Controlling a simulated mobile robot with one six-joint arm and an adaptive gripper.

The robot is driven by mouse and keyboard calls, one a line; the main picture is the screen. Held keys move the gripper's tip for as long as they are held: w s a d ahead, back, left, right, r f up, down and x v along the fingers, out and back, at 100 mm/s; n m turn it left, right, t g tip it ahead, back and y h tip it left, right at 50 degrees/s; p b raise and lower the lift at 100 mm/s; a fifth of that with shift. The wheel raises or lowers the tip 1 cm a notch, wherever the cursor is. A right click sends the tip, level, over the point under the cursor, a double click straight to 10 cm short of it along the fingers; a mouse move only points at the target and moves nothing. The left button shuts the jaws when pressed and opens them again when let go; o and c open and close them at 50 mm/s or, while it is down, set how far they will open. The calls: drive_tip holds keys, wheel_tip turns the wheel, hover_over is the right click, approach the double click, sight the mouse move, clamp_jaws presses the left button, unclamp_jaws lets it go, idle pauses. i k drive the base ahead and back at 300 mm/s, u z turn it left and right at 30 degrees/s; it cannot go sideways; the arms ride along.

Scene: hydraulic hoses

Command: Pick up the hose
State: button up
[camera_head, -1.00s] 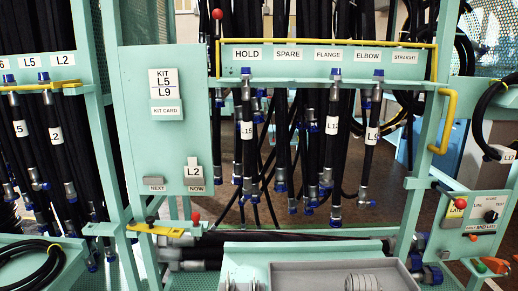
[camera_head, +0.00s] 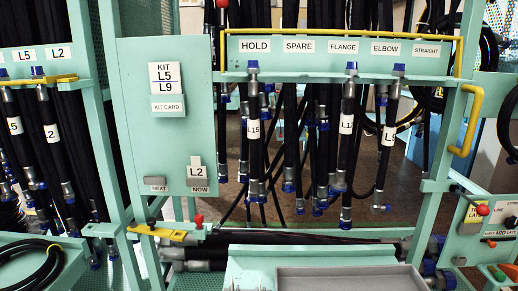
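Black hoses with blue-capped metal ends hang from a teal rack. One labelled L15 (camera_head: 253,128) hangs under the HOLD sign. Another, its label starting L1 (camera_head: 346,125), hangs under FLANGE. A third (camera_head: 388,134), its label only partly readable, hangs under ELBOW. At the left, a hose tagged 2 (camera_head: 52,132) hangs below the L2 sign (camera_head: 58,53), and one tagged 5 (camera_head: 15,126) hangs below the L5 sign. Which hose is meant cannot be told from the frames. My gripper is not in view.
A teal panel (camera_head: 140,120) carries a kit card with L5 and L9, and an L2 tag above NOW. Yellow rails edge the rack. A grey tray (camera_head: 345,271) lies front centre. A coiled hose (camera_head: 36,275) lies lower left. A control box (camera_head: 480,235) stands at right.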

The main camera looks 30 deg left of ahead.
sight(254, 69)
drive_tip(key=k, duration=1.45)
drive_tip(key=u, duration=0.95)
drive_tip(key=i, duration=0.95)
